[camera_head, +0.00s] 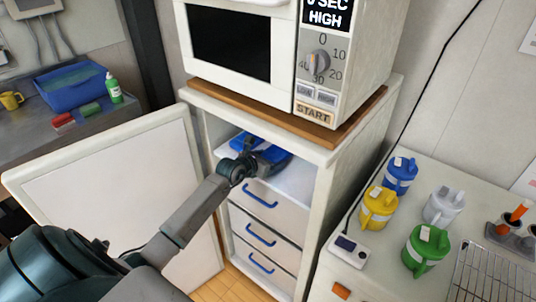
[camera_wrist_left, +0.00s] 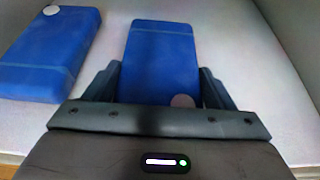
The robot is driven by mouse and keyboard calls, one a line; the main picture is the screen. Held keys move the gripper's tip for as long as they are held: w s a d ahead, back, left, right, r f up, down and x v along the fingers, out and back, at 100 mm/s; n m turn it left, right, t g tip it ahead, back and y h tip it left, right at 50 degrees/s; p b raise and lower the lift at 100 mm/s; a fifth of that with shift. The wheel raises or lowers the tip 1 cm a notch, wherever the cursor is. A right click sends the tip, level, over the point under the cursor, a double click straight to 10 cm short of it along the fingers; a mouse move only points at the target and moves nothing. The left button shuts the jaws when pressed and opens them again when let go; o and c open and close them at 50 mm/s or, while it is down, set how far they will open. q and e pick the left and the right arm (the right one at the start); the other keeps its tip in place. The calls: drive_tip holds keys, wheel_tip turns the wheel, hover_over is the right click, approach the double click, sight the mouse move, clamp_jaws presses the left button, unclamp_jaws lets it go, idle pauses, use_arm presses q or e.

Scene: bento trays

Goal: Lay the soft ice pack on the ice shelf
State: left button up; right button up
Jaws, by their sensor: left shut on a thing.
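A blue ice pack (camera_wrist_left: 162,55) with a pale round spot lies between the fingers of my left gripper (camera_wrist_left: 158,85), which is shut on it. The pack is over the white ice shelf (camera_wrist_left: 230,50); I cannot tell whether it touches it. In the head view my left gripper (camera_head: 266,158) reaches into the open white cabinet, above the drawers, and mostly hides the pack. A second, thicker blue pack (camera_wrist_left: 50,52) lies on the shelf to the left of the held one, apart from it. My right gripper is not in view.
The cabinet door (camera_head: 110,190) stands open at left. A microwave (camera_head: 300,60) sits on top. Several drawers with blue handles (camera_head: 260,195) are below the shelf. Lidded cups (camera_head: 378,207) and a wire rack (camera_head: 490,275) stand on the right counter. A blue bin (camera_head: 75,88) is at far left.

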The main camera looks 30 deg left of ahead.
use_arm(q)
drive_tip(key=shift+d, duration=0.3)
drive_tip(key=o, duration=1)
drive_tip(key=shift+w+f, duration=0.1)
drive_tip(key=shift+w, duration=0.05)
drive_tip(key=shift+o, duration=0.9)
drive_tip(key=shift+a+r, duration=0.1)
drive_tip(key=shift+r, duration=0.15)
drive_tip(key=shift+s+r, duration=0.1)
drive_tip(key=shift+s, duration=0.55)
drive_tip(key=d+b+v, duration=0.1)
drive_tip(key=v, duration=0.9)
drive_tip(key=shift+s+a+r, duration=0.3)
drive_tip(key=shift+s+a, duration=0.05)
drive_tip(key=shift+a, duration=0.15)
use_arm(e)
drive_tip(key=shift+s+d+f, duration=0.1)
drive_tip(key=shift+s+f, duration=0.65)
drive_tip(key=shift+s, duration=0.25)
